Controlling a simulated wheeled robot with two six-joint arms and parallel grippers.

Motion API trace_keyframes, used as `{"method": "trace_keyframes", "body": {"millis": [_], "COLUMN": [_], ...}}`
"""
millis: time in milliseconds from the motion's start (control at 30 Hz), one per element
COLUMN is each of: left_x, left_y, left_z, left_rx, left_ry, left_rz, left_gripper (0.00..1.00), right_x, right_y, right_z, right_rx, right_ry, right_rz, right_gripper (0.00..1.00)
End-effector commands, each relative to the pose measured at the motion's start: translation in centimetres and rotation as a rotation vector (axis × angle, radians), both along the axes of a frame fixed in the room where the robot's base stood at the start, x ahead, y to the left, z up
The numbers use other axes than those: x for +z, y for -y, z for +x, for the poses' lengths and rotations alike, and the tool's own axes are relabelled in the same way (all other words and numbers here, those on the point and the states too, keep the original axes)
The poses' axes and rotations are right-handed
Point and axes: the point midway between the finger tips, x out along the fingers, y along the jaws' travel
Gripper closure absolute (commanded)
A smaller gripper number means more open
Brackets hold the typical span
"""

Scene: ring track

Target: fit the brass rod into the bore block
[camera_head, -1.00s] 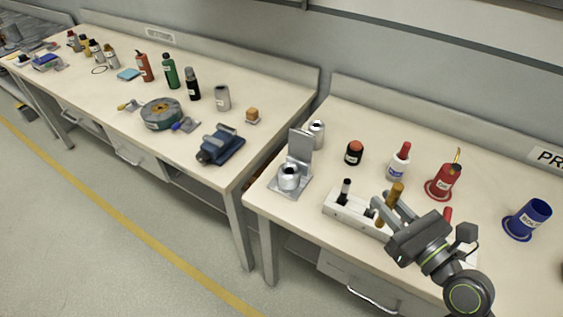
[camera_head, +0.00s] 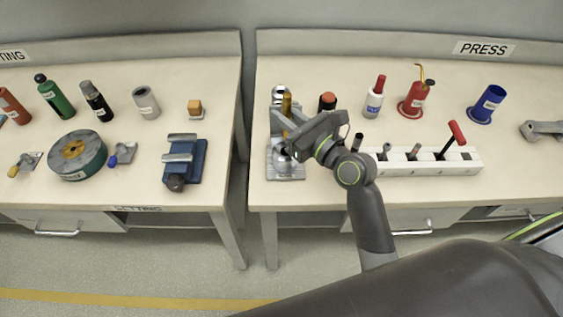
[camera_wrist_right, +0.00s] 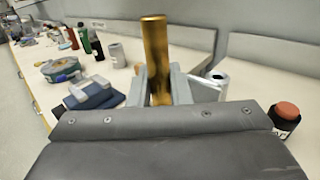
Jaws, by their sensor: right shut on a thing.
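The brass rod (camera_head: 287,103) stands upright in my right gripper (camera_head: 281,122), which is shut on it. In the right wrist view the rod (camera_wrist_right: 155,50) rises between the two grey fingers (camera_wrist_right: 158,88). The bore block (camera_head: 286,172) is a grey metal fixture with a round boss and an upright back plate, near the left edge of the right bench. My right gripper is over it and covers much of the boss. The rod's lower end is hidden, so I cannot tell whether it is above the bore or in it. My left gripper is not in view.
A white rack (camera_head: 430,163) with several tools stands right of my right wrist. A black jar with an orange top (camera_head: 327,102) and a silver can (camera_head: 279,91) stand close behind the gripper. A gap separates this bench from the left bench, which holds a blue vise (camera_head: 188,160).

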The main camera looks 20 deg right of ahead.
Motion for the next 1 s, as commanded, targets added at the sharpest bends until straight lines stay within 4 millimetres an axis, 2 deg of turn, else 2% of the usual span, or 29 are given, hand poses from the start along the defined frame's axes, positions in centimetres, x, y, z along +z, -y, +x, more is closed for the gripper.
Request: {"method": "trace_keyframes", "body": {"millis": [200, 367, 600, 733, 1000], "left_x": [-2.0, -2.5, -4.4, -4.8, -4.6], "left_y": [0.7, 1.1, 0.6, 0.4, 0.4], "left_z": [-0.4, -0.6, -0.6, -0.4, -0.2], "left_rx": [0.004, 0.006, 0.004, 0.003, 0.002], "left_ry": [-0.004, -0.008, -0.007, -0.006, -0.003], "left_rz": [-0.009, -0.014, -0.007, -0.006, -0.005], "left_gripper": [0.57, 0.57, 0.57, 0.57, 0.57], "right_x": [-3.9, -5.3, -9.2, -10.1, -10.0], "right_y": [-0.4, -0.4, -0.3, -0.3, -0.3], "right_z": [0.5, 0.5, 0.5, 0.5, 0.5], "right_rx": [-0.001, -0.001, 0.000, -0.001, -0.001], "right_ry": [-0.005, -0.002, -0.004, -0.003, -0.001], "right_rz": [0.000, 0.000, 0.000, 0.001, 0.000], "right_gripper": [1.00, 1.00, 1.00, 1.00, 1.00]}}
